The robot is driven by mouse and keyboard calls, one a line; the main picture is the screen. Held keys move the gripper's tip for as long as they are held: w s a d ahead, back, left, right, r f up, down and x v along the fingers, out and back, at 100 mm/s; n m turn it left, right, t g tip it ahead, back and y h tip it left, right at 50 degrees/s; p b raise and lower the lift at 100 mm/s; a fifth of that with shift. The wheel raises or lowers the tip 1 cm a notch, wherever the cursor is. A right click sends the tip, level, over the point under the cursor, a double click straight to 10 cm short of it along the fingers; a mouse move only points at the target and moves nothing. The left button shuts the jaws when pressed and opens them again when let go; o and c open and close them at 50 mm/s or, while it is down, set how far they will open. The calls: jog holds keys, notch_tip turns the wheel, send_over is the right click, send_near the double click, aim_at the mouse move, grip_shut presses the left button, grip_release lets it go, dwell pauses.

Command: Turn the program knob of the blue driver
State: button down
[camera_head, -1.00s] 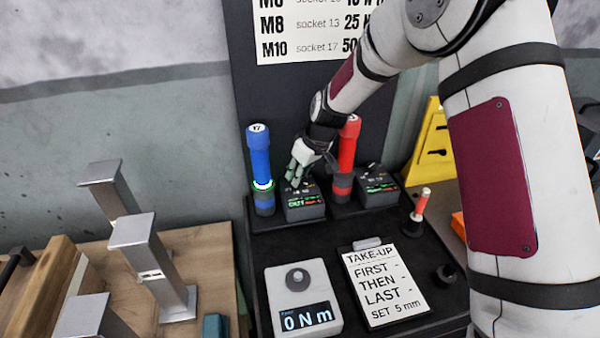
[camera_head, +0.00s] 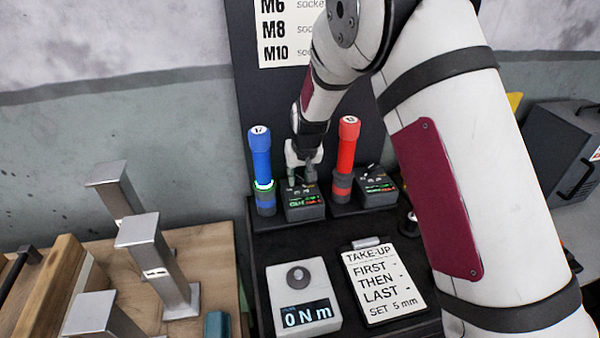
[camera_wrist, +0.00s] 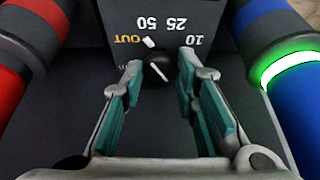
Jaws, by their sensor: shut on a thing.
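The blue driver (camera_head: 261,158) stands upright in its holder with a lit green-white ring. It also shows at the right of the wrist view (camera_wrist: 296,95). Its black controller box (camera_head: 304,208) is just right of it, with a green display. The dark round program knob (camera_wrist: 158,68) on the box has a white pointer line. Labels OUT, 50, 25 and 10 appear upside down around it in the wrist view. My gripper (camera_head: 302,176) points down over the box, its fingertips (camera_wrist: 159,66) on either side of the knob, shut on it.
The red driver (camera_head: 347,155) and its box (camera_head: 376,188) stand close on the right. A torque tester (camera_head: 303,298) reading 0 Nm and a take-up card (camera_head: 383,285) lie in front. Metal posts (camera_head: 160,265) stand at the left.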

jog(key=shift+m+h+p, duration=0.35)
jog(key=shift+m+h, duration=0.05)
jog(key=shift+m, duration=0.6)
jog(key=c, duration=1.3)
grip_release()
jog(key=v, duration=1.2)
jog(key=shift+s+a, duration=0.1)
